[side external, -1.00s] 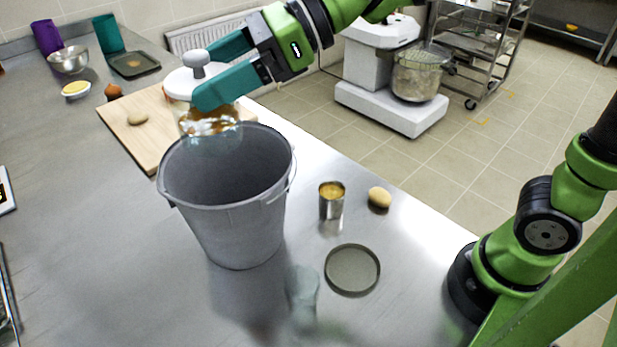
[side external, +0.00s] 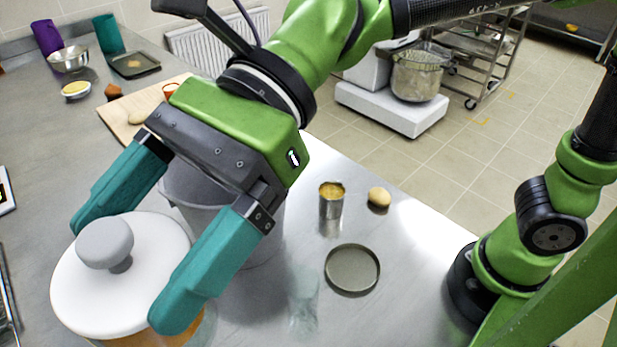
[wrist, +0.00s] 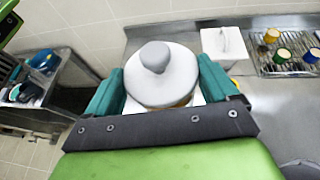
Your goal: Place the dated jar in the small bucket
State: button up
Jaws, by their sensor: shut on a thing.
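My gripper (side external: 128,270) is shut on a jar (side external: 130,295) with a broad white lid and a grey knob. One teal finger is on each side of it. The jar is held upright at the front left, nearer the side camera than the bucket; its glass body is mostly cut off, with orange-brown contents just showing. No date can be read. The wrist view also shows the jar's lid (wrist: 160,85) between the fingers. The grey bucket (side external: 200,213) stands on the steel counter behind my gripper, which hides most of its rim and opening.
An open tin (side external: 331,203), a potato-like item (side external: 379,197), a round shallow dish (side external: 352,269) and a faint clear glass (side external: 304,300) stand right of the bucket. A wooden board (side external: 120,120) lies behind. In the wrist view, coloured mugs (wrist: 272,36) stand on a rack.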

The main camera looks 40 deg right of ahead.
jog(key=shift+s+a+r+n+g, duration=0.1)
jog(key=shift+s+a+n+g, duration=0.25)
jog(key=shift+s, duration=0.45)
jog(key=shift+s+a+f, duration=0.15)
jog(key=shift+s+f, duration=0.05)
jog(key=shift+f, duration=0.05)
notch_tip(320, 180, down, 24)
jog(key=shift+w+a+f, duration=0.9)
jog(key=shift+w+a, duration=0.1)
jog(key=shift+a, duration=1.5)
jog(key=shift+w+a+f, duration=0.85)
jog(key=shift+w+a, duration=0.1)
jog(key=shift+a, duration=1.55)
jog(key=shift+w+a+f, duration=0.9)
jog(key=shift+w+a, duration=0.1)
jog(key=shift+a, duration=1.5)
jog(key=shift+f, duration=0.15)
jog(key=o, duration=1.8)
jog(key=shift+f, duration=0.1)
jog(key=shift+o, duration=0.2)
